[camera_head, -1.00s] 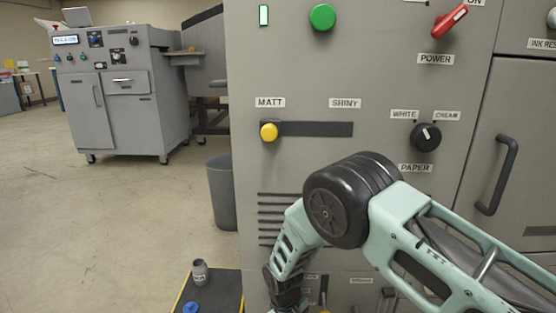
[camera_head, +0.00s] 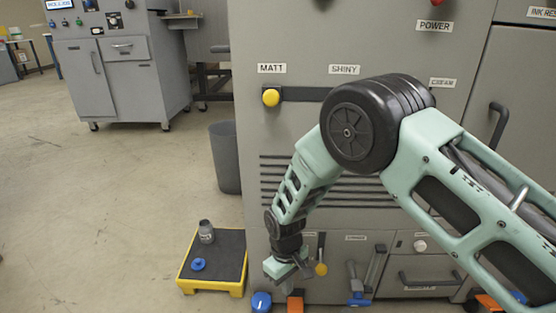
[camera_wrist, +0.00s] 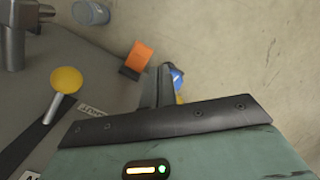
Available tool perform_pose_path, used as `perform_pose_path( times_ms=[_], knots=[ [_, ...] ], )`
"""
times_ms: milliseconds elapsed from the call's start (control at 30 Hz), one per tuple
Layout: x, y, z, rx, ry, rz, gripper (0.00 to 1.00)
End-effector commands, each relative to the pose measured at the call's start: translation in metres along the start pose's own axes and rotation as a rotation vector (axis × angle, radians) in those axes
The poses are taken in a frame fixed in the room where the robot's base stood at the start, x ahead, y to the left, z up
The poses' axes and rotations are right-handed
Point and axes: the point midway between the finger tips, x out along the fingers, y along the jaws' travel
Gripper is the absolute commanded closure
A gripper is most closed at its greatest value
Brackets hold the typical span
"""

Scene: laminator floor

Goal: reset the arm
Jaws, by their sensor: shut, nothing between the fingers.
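My arm reaches in from the right in the head view, its elbow in front of the grey machine. My gripper (camera_head: 288,268) hangs low beside the machine's lower front. It is shut and empty. In the wrist view the closed fingers (camera_wrist: 158,88) point away from me, with an orange block (camera_wrist: 137,57) and a blue part (camera_wrist: 177,78) beyond them. A lever with a yellow ball (camera_wrist: 66,80) is to their left. The arm hides part of the machine's panel, including the black paper knob.
The grey machine (camera_head: 300,30) fills the right side, with a yellow matt/shiny knob (camera_head: 271,97) and low levers (camera_head: 321,268). A yellow-edged step (camera_head: 238,262) holds a grey bottle (camera_head: 206,231) and a blue cap (camera_head: 198,264). A bin (camera_head: 225,157) stands behind. Open floor lies left.

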Motion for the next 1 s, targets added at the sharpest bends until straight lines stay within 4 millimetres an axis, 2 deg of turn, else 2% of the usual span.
perform_pose_path(
  times_ms=[33,167,267,333,500,600,700,800,1000],
  knots=[
    [-0.015,-0.003,0.002,0.006,0.008,-0.008,1.00],
    [-0.049,-0.012,0.012,0.023,0.024,-0.032,1.00],
    [-0.083,-0.022,0.025,0.034,0.040,-0.054,1.00],
    [-0.113,-0.030,0.038,0.044,0.054,-0.070,1.00],
    [-0.185,-0.053,0.086,0.056,0.085,-0.099,1.00],
    [-0.220,-0.066,0.119,0.060,0.102,-0.102,1.00],
    [-0.248,-0.076,0.155,0.061,0.118,-0.096,1.00],
    [-0.268,-0.084,0.192,0.063,0.130,-0.081,1.00],
    [-0.288,-0.092,0.247,0.070,0.147,-0.040,1.00]
  ],
)
